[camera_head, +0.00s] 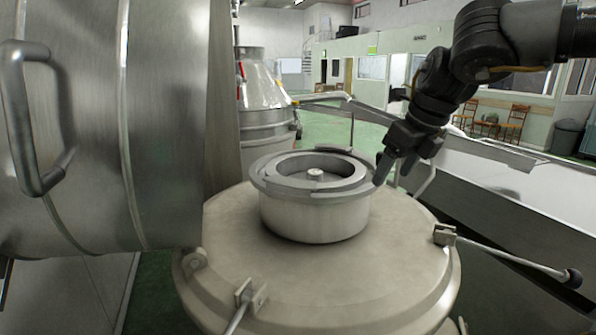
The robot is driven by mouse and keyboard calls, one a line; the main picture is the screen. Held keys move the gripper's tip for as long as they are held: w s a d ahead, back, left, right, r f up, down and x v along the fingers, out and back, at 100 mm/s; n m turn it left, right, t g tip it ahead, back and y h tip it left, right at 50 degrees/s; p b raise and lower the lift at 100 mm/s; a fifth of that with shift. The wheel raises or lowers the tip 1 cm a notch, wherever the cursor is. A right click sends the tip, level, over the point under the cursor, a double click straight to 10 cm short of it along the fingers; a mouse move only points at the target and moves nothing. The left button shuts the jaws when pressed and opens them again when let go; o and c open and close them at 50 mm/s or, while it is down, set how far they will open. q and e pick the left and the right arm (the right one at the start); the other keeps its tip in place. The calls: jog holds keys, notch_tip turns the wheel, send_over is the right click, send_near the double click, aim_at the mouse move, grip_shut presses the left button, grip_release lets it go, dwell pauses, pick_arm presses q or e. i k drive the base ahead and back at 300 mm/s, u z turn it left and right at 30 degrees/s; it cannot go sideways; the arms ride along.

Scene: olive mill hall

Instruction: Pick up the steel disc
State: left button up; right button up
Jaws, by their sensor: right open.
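A grey steel disc (270,179), ring-shaped with a raised rim, lies on top of a short steel cylinder (315,218). A small knob (315,174) stands in its central opening. The cylinder stands on the wide round lid (330,285) of a steel vessel. My right gripper (391,172) comes in from the upper right, its fingers pointing down just beside the disc's right edge. It is open and holds nothing that I can see. Whether a fingertip touches the rim is unclear. My left gripper is not in view.
A large steel drum with a handle (28,120) fills the left side. A lever rod with a black knob (572,278) sticks out at the lower right. A steel trough (520,215) runs along the right. Another steel vessel (265,120) stands behind.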

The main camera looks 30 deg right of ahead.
aim_at(314, 174)
jog(key=i, duration=0.85)
